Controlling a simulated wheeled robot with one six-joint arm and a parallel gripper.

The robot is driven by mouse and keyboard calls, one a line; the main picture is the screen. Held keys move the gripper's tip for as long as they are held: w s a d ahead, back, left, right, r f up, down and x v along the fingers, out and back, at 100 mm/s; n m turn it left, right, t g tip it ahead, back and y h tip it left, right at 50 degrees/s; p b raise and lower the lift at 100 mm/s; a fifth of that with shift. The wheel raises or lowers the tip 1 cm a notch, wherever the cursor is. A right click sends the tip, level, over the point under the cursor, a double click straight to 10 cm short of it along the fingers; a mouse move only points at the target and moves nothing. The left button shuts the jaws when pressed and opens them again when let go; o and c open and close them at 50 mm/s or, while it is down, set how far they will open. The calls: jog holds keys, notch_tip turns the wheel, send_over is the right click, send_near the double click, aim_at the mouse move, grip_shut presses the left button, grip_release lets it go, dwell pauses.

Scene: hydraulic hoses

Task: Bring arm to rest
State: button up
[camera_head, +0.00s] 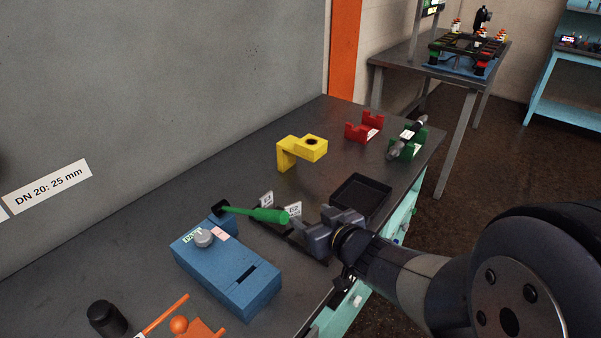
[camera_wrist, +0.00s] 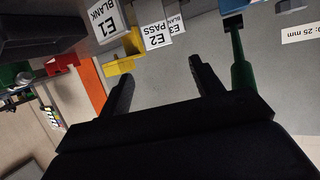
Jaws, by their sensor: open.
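My gripper (camera_head: 308,228) is above the dark bench, at the end of my arm coming in from the right. In the wrist view its two fingers (camera_wrist: 160,85) are spread apart with nothing between them. A green-handled tool (camera_head: 258,214) with a black head lies just left of my gripper, its head at the corner of the blue block; in the wrist view the tool (camera_wrist: 240,65) is to the right of the fingers. I cannot tell how near the handle's end is to my fingers in depth.
A blue block (camera_head: 243,281) with a grey knob, a yellow bracket (camera_head: 314,148), a red cradle (camera_head: 363,127), a green cradle (camera_head: 412,146) and a black tray (camera_head: 347,196) stand on the bench. Small labels E1 (camera_wrist: 107,22) and E2 (camera_wrist: 157,37) stand close by.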

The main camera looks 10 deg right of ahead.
aim_at(294, 207)
jog(key=b+x, duration=0.2)
jog(key=x, duration=0.9)
jog(key=shift+w+a+f, duration=0.1)
jog(key=shift+w+f, duration=0.15)
jog(key=shift+w, duration=0.05)
jog(key=shift+w+f+b, duration=0.1)
jog(key=shift+f+b, duration=0.2)
jog(key=shift+b, duration=0.2)
jog(key=shift+r+p, duration=0.45)
jog(key=shift+r, duration=0.1)
jog(key=shift+f, duration=0.15)
